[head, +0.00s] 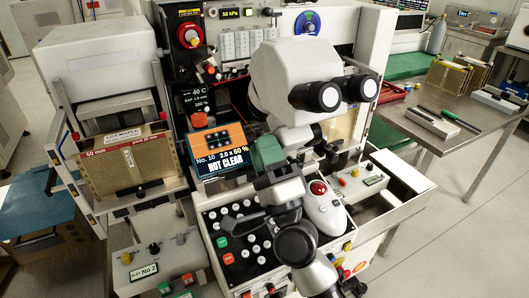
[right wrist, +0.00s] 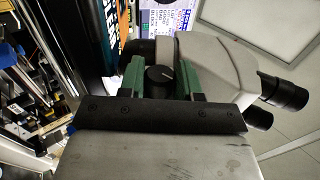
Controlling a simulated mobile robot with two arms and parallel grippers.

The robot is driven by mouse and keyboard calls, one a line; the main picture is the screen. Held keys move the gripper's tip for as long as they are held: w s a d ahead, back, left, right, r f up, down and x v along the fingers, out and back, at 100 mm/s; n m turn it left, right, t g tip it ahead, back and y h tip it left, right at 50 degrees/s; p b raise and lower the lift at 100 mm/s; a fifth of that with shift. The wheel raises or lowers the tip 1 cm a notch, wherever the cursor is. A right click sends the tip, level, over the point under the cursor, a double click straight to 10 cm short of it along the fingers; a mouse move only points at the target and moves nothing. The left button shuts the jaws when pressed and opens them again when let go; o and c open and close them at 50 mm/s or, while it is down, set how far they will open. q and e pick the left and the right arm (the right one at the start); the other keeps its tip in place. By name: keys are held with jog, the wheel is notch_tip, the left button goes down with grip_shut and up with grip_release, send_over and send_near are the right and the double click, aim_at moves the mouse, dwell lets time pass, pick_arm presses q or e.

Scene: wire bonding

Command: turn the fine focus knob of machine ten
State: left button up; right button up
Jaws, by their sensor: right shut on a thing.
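The machine has a white microscope head (head: 297,75) with two black eyepieces (head: 338,94), also in the right wrist view (right wrist: 222,70). A sign (head: 219,150) beside it reads No. 10. My right gripper (head: 266,152) reaches up to the left underside of the microscope, and its green fingers hide the knob in the head view. In the right wrist view, a dark round focus knob (right wrist: 159,78) with a pale mark sits between the fingertips of the gripper (right wrist: 161,82), which is shut on it. My left gripper is not in view.
Below the arm lies a control panel (head: 225,215) with several buttons and a white device with a red ball (head: 320,189). A box (head: 128,165) stands in the left bay. A metal table (head: 470,140) with tools stands at the right. Floor is clear at lower right.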

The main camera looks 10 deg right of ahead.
jog(key=shift+f, duration=0.1)
jog(key=o, duration=0.6)
jog(key=shift+o, duration=0.2)
jog(key=b+v, duration=0.4)
jog(key=v, duration=0.6)
jog(key=shift+s+d+f, duration=0.15)
jog(key=shift+s+f, duration=0.05)
jog(key=shift+s, duration=0.1)
